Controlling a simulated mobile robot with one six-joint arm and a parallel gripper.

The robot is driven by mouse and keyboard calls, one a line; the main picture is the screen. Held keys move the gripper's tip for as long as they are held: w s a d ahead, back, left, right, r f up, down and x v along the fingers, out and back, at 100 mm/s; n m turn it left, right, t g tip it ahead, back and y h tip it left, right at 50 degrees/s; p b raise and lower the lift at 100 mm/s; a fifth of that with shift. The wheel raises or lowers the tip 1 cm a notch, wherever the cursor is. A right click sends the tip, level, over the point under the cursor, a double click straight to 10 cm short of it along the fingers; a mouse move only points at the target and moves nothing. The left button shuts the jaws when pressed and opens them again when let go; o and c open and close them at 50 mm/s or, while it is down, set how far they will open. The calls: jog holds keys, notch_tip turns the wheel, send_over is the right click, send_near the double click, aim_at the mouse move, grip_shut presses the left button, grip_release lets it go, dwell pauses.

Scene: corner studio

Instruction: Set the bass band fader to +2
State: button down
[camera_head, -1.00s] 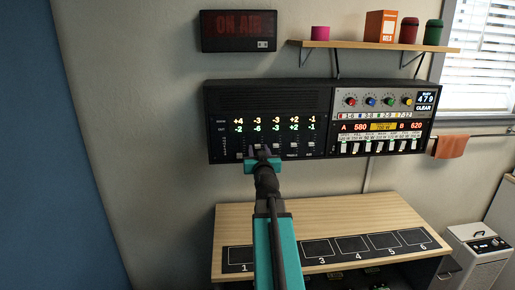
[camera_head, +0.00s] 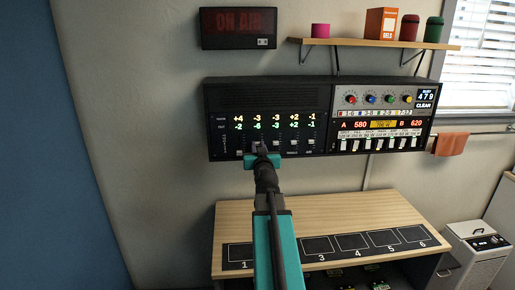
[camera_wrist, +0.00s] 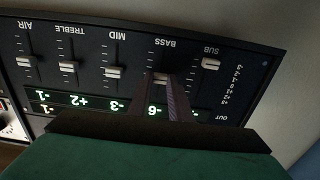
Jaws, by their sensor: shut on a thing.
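The bass fader (camera_wrist: 158,78) is a pale cap in a vertical slot, labelled BASS, on the black equalizer panel (camera_head: 225,100). The wrist view shows the panel upside down. My gripper (camera_head: 260,149) reaches the panel front at the bass slot. Its dark fingers (camera_wrist: 175,98) are shut on the bass fader cap and partly cover its slot. The green OUT readout for bass (camera_wrist: 155,111) shows -6. In the head view the yellow number above it (camera_head: 257,118) shows -3.
The sub fader (camera_wrist: 211,63) and mid fader (camera_wrist: 113,72) stand close on either side of bass. A second panel (camera_head: 385,115) with knobs and keys adjoins at the right. A wooden desk (camera_head: 320,210) is below and a shelf (camera_head: 375,43) is above.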

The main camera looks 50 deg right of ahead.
aim_at(259, 144)
jog(key=shift+r+p, duration=0.65)
jog(key=shift+r, duration=0.6)
jog(key=c, duration=1.6)
grip_release()
jog(key=shift+b+v, duration=0.45)
jog(key=shift+v, duration=1.1)
jog(key=b+v, duration=0.2)
jog(key=b, duration=0.2)
jog(key=shift+s+a+f, duration=0.15)
jog(key=shift+s+a, duration=0.05)
jog(key=shift+s, duration=0.05)
